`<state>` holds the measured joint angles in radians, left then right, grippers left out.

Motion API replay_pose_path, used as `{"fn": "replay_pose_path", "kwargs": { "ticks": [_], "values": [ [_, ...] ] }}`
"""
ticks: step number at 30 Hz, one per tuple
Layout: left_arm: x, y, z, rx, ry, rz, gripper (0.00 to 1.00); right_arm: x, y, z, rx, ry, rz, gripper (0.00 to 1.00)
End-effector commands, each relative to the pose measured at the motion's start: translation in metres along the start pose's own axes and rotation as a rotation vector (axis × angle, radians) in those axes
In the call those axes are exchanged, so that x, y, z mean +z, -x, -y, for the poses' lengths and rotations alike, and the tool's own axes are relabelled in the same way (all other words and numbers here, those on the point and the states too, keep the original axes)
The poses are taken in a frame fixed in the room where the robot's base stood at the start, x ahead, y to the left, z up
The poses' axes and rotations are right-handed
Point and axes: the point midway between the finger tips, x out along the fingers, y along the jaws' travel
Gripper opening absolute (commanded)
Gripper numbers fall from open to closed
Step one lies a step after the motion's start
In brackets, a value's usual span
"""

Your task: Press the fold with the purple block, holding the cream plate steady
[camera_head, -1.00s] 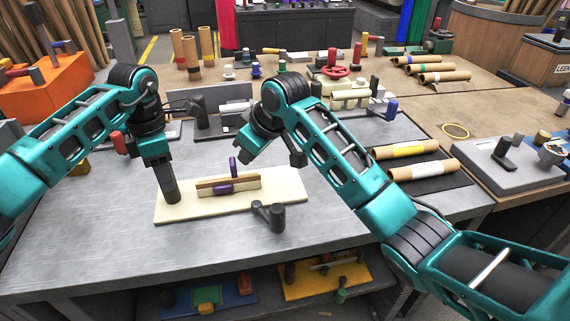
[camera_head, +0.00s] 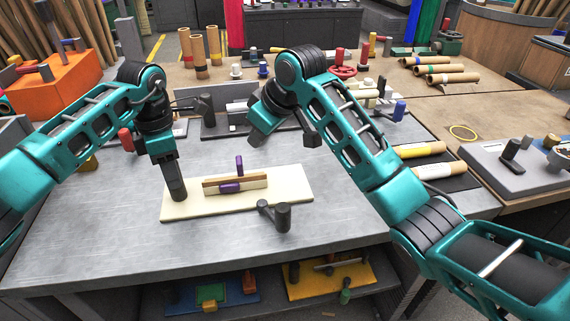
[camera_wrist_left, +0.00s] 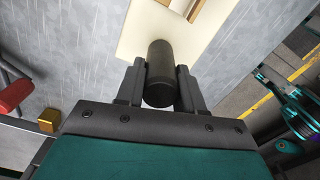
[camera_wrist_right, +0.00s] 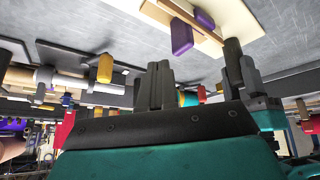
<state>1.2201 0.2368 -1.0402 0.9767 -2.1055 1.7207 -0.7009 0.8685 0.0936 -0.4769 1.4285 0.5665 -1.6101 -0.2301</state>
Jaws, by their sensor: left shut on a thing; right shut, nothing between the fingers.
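The cream plate (camera_head: 293,196) lies flat on the grey bench and also shows in the left wrist view (camera_wrist_left: 135,38). My left gripper (camera_wrist_left: 160,78) is shut around a dark upright post (camera_head: 176,188) at the plate's left end. A pale and brown strip (camera_head: 213,185) lies along the plate. Purple parts (camera_head: 240,162) show on both sides of the strip; I cannot tell if they form one block. In the right wrist view the larger purple part (camera_wrist_right: 182,37) stands near. My right gripper (camera_wrist_right: 155,87) is shut and empty, above and behind the plate, apart from the purple.
A dark peg with a side handle (camera_head: 281,216) stands at the plate's front edge. Felt rolls (camera_head: 433,170) lie on a dark mat at right. A tool rack (camera_head: 222,122) stands behind the plate. The bench front is clear.

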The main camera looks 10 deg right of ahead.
Motion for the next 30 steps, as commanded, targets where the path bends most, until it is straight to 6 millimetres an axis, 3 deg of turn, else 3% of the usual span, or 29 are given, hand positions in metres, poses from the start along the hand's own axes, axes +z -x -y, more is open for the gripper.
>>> {"fn": "replay_pose_path", "kwargs": {
  "ticks": [3, 4, 6, 12, 17, 28, 30],
  "values": [
    [0.0005, -0.0023, 0.0011, -0.004, -0.001, 0.000, 0.00, 0.0002, -0.0005, 0.0002, 0.000, 0.000, 0.000, 0.00],
    [0.0004, -0.0023, 0.0011, -0.004, -0.001, 0.000, 0.40, 0.0002, -0.0005, 0.0002, 0.000, 0.000, 0.000, 0.00],
    [0.0004, -0.0020, 0.0010, -0.003, -0.001, 0.000, 0.46, 0.0002, -0.0006, 0.0003, 0.000, 0.000, 0.000, 0.00],
    [0.0002, -0.0009, 0.0005, -0.002, 0.000, 0.000, 0.66, 0.0001, -0.0005, 0.0004, -0.001, 0.000, 0.000, 0.00],
    [0.0001, -0.0005, 0.0002, -0.001, 0.000, 0.000, 0.67, 0.0000, -0.0005, 0.0004, -0.001, 0.000, 0.000, 0.00],
    [-0.0001, -0.0001, 0.0000, 0.000, 0.000, 0.000, 1.00, 0.0000, -0.0004, 0.0004, -0.001, 0.000, 0.000, 0.00],
    [-0.0001, 0.0000, 0.0000, 0.000, 0.000, 0.000, 1.00, 0.0000, -0.0004, 0.0004, -0.001, 0.000, 0.000, 0.00]
  ]
}}
